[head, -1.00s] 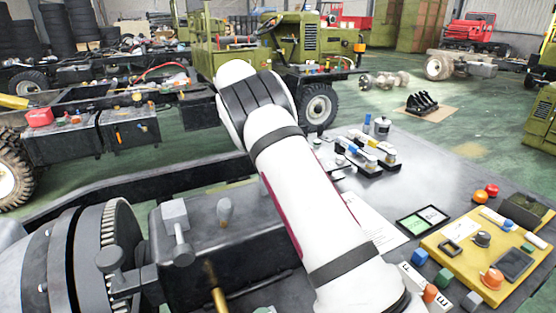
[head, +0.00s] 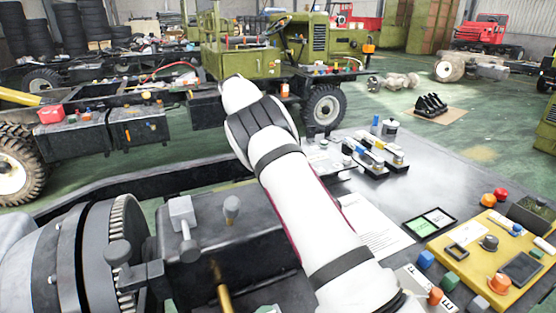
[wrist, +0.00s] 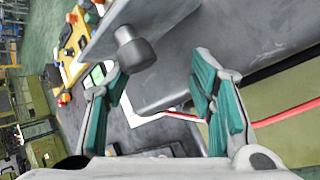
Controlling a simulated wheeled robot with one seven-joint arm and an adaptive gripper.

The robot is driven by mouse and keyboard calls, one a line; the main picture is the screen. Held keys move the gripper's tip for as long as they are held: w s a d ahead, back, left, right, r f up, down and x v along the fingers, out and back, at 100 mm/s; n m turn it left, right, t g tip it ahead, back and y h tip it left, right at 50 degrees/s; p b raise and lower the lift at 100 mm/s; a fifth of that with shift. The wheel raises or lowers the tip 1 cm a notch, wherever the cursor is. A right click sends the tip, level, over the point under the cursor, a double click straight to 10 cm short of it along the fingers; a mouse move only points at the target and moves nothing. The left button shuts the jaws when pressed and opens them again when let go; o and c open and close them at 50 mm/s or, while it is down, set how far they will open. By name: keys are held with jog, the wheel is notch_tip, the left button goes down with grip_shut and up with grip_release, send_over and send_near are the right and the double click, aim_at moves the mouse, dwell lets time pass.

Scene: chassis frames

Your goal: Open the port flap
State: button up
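My gripper (wrist: 160,72) shows in the wrist view, open, with teal pads on its two spread fingers and nothing between the pads. A grey plate (wrist: 165,14) with a dark round knob (wrist: 135,50) lies ahead of the fingertips, nearer the left finger. I cannot tell whether this plate is the port flap, nor whether a finger touches it. In the head view my white arm hides the gripper. A dark box (head: 205,255) beside the arm carries grey knobs. No port flap can be named surely there.
A yellow panel (head: 465,262) with switches and coloured knobs lies on the grey bench (head: 400,185) at right. A white sheet (head: 372,232) and a black-framed card (head: 430,222) lie nearby. A large geared housing (head: 90,250) stands left. A green truck (head: 262,60) stands behind.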

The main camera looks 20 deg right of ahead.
jog(key=shift+a+r, duration=0.15)
jog(key=shift+r, duration=0.1)
dwell(0.5)
jog(key=shift+r+t, duration=0.1)
jog(key=shift+t, duration=0.2)
